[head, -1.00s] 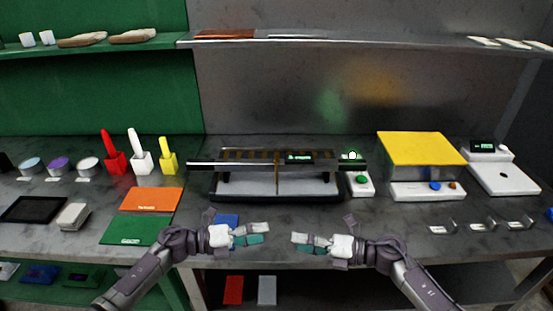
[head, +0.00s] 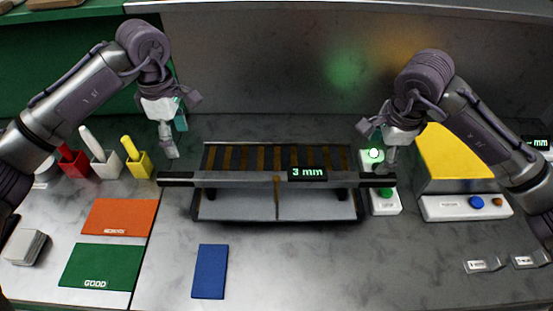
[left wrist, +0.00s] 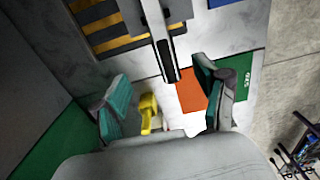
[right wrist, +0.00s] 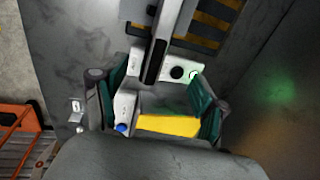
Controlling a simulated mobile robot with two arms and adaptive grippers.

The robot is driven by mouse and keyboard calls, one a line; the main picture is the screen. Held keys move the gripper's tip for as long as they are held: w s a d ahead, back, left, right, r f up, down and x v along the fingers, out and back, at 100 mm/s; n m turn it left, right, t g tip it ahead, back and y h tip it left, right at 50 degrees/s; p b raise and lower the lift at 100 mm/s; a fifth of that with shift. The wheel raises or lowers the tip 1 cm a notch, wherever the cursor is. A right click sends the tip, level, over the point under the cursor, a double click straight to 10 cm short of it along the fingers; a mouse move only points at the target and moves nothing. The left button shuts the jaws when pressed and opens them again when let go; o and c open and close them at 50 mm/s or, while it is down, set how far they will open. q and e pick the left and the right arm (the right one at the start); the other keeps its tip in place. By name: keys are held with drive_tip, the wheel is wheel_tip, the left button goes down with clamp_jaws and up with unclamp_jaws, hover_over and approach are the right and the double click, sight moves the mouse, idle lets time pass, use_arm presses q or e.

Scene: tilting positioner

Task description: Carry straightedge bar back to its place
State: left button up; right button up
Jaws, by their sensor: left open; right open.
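The straightedge bar (head: 230,180) is a long grey bar with black ends and lies level across the tilting positioner (head: 335,209). A small display (head: 307,173) at the bar reads "3 mm". My left gripper (head: 174,138) is open above the bar's left end. In the left wrist view the black bar end (left wrist: 167,60) shows between the spread fingers. My right gripper (head: 388,152) is open above the bar's right end. In the right wrist view that end (right wrist: 154,62) shows between the open fingers. Neither gripper visibly touches the bar.
A button box (head: 386,204) with green lights stands at the positioner's right. Further right is a yellow-topped unit (head: 455,160). Red, white and yellow holders (head: 138,166) stand left. Orange (head: 119,217), green (head: 98,267) and blue (head: 209,272) mats lie in front.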

sight(189, 174)
use_arm(q)
drive_tip(key=f, duration=1.3)
drive_tip(key=shift+s+f, duration=0.25)
drive_tip(key=shift+f, duration=0.05)
use_arm(e)
drive_tip(key=f, duration=0.4)
drive_tip(key=w+f, duration=0.1)
drive_tip(key=f, duration=0.4)
drive_tip(key=w+f, duration=0.1)
drive_tip(key=f, duration=0.3)
drive_tip(key=shift+w+f, duration=0.1)
drive_tip(key=shift+f, duration=0.05)
use_arm(q)
clamp_jaws()
use_arm(e)
clamp_jaws()
